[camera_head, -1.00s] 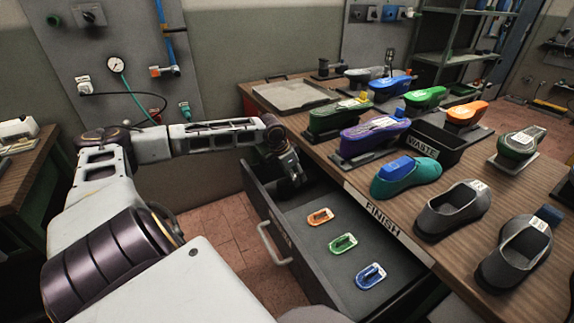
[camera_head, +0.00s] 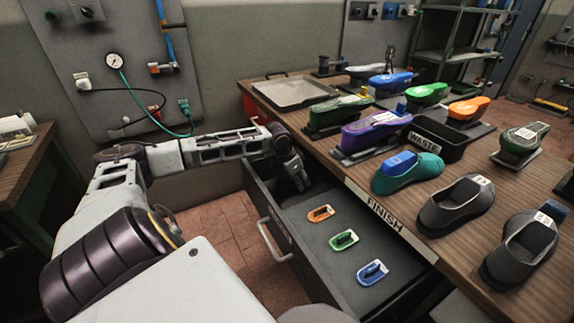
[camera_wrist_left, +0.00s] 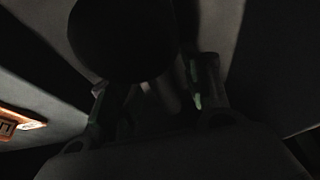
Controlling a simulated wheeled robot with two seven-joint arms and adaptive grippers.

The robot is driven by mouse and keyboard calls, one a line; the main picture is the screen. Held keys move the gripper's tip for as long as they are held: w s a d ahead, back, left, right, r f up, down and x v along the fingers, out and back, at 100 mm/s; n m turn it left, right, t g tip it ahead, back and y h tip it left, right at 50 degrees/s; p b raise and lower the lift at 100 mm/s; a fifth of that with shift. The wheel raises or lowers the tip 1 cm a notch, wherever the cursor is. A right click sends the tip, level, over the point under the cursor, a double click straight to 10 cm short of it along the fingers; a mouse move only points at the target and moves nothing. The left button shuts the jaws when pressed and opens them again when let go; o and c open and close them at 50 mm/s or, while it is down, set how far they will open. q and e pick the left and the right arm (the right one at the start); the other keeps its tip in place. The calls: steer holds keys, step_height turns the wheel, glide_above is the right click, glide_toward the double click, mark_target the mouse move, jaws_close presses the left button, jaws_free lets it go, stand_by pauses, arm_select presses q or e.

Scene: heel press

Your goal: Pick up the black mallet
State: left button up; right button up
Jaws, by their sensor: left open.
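My left gripper (camera_head: 298,180) reaches down into the far end of the open drawer (camera_head: 318,262). In the left wrist view its open fingers (camera_wrist_left: 155,95) point into deep shadow. A dark, rounded shape (camera_wrist_left: 123,38) lies at and beyond the fingertips there and looks like the head of the black mallet. Its handle cannot be made out, and I cannot tell whether the fingers touch it. In the head view I cannot make out the mallet; the gripper and drawer wall cover that corner. My right gripper is not in view.
Orange (camera_head: 320,213), green (camera_head: 344,240) and blue (camera_head: 372,272) small pieces lie in the drawer. The drawer's side walls are close to my gripper. On the bench above stand several shoes and coloured lasts, a black waste bin (camera_head: 452,146) and an empty tray (camera_head: 292,93).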

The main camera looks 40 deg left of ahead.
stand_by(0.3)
arm_select(q)
steer(key=shift+r, duration=0.1)
jaws_close()
steer(key=shift+w+r, duration=0.1)
steer(key=shift+r, duration=0.05)
steer(key=shift+r+p, duration=0.3)
steer(key=shift+r, duration=0.55)
step_height(320, 180, up, 5)
steer(key=shift+r+p, duration=0.15)
steer(key=shift+p, duration=0.5)
steer(key=s+d, duration=0.2)
steer(key=d, duration=0.3)
steer(key=s+d+p, duration=0.1)
steer(key=s+d, duration=0.1)
steer(key=d, duration=0.4)
steer(key=s+d+p, duration=0.1)
steer(key=s+d, duration=0.1)
steer(key=d, duration=0.3)
steer(key=shift+d, duration=0.5)
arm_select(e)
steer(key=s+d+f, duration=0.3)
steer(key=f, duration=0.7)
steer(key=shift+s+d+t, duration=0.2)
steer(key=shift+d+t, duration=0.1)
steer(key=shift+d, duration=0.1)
